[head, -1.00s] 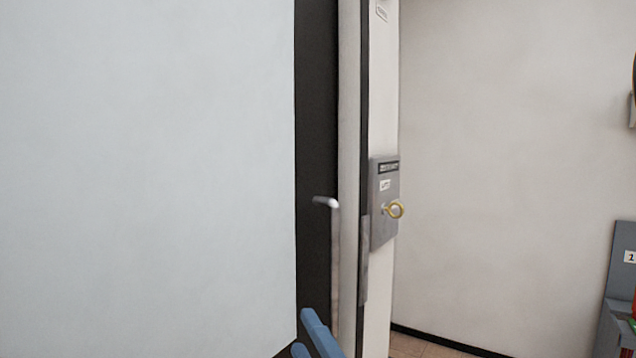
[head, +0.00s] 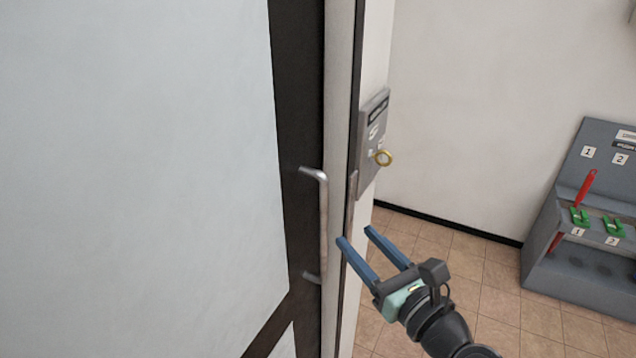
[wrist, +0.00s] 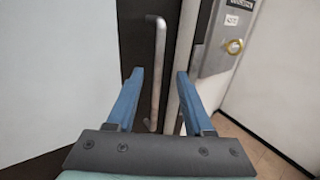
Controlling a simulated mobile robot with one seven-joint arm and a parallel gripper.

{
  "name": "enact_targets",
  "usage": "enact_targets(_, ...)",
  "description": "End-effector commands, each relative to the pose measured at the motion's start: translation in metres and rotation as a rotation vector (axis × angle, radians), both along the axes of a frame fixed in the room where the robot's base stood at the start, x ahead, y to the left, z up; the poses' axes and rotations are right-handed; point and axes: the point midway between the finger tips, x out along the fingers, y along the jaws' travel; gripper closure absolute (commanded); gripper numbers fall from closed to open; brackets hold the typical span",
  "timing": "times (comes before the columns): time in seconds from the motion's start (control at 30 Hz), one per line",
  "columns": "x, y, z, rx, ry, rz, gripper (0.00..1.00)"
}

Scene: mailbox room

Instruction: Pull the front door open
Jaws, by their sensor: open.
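The front door (head: 140,170) fills the left of the head view, a pale panel with a dark frame. Its vertical silver bar handle (head: 323,225) is mounted on the dark frame near the door's right edge. My gripper (head: 355,236) is open and empty, just right of the handle in the head view. In the wrist view the handle (wrist: 158,70) shows beyond the fingers and between them, nearer the left blue finger. I see no contact between the fingers and the handle. I cannot tell whether the door stands slightly ajar.
A grey box (head: 372,140) with a gold ring (head: 383,158) is fixed on the white wall strip right of the door. A grey numbered rack (head: 590,210) with red and green items stands at the right. Tiled floor (head: 480,265) between is clear.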

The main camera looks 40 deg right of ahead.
Motion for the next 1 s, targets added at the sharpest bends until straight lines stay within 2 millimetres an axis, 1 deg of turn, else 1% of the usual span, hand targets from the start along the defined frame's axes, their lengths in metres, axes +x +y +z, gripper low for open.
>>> enact_targets(0.17,0.029,-0.005,0.002,-0.003,-0.001,0.004,0.48)
enact_targets(0.4,0.079,-0.015,0.002,-0.005,0.000,0.003,0.48)
enact_targets(0.6,0.108,-0.020,0.001,-0.006,0.000,0.002,0.48)
enact_targets(0.8,0.121,-0.023,0.000,-0.007,0.000,0.002,0.48)
enact_targets(1.0,0.123,-0.023,0.000,-0.007,0.000,0.001,0.48)
